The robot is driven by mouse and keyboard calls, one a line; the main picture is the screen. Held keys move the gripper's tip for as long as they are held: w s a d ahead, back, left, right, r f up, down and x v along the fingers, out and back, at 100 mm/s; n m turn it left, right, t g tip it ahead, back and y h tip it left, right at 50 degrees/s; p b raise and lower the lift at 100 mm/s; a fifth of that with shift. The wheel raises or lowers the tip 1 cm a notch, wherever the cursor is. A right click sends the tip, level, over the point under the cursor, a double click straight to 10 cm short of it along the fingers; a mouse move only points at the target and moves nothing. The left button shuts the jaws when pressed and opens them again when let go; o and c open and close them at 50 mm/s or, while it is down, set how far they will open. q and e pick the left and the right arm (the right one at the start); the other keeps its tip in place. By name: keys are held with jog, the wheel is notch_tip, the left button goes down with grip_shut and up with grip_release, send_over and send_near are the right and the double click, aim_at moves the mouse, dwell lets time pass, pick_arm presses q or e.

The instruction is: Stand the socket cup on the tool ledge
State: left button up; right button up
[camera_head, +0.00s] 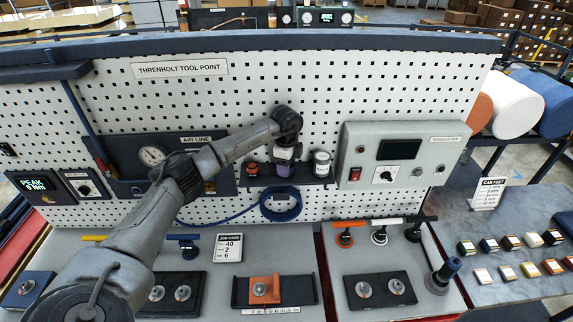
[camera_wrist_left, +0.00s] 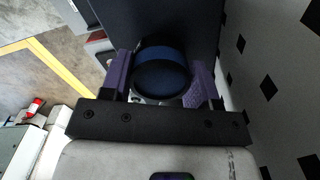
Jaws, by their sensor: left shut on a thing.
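My left gripper (camera_head: 285,167) is at the tool ledge (camera_head: 318,181) on the pegboard, pointing down. In the left wrist view its purple fingers (camera_wrist_left: 160,82) are shut on a round, dark blue-topped thing (camera_wrist_left: 160,78), apparently the socket cup. The dark ledge (camera_wrist_left: 190,22) shows behind it in that view. The gripper and wrist hide most of the cup in the head view. I cannot tell whether its base touches the ledge. My right gripper is not in view.
A red-topped jar (camera_head: 252,169) is left of my gripper and a white-labelled can (camera_head: 321,164) is right of it, both close by at the ledge. A blue hose coil (camera_head: 281,205) hangs below. A grey control box (camera_head: 402,155) is to the right.

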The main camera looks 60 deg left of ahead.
pick_arm(q)
jog(key=o, duration=1)
jog(key=shift+f, duration=0.1)
